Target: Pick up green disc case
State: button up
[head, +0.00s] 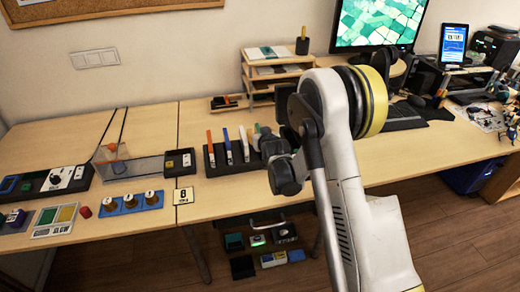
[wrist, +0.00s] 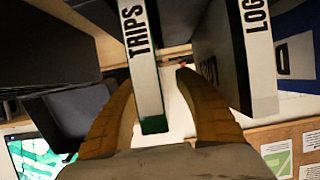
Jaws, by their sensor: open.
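The green disc case is a thin upright case in the black rack (head: 216,170); its green top (head: 257,129) shows just left of my gripper in the head view. In the wrist view a white case spine (wrist: 147,80) lettered "TRIPS" with a green end hangs between my two orange-brown fingers. My gripper (wrist: 154,78) is open, one finger on each side of this case, with small gaps showing. In the head view my wrist hides part of the case and the rack's right end.
A second case (wrist: 258,55) lettered "LOG" stands close to the right finger in the wrist view. Orange- and blue-topped cases (head: 228,146) stand left in the rack. A tiered paper tray (head: 262,75) stands behind.

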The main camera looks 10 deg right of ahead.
jog(key=shift+w+f, duration=0.15)
jog(key=shift+w, duration=0.3)
jog(key=shift+c, duration=0.5)
grip_shut()
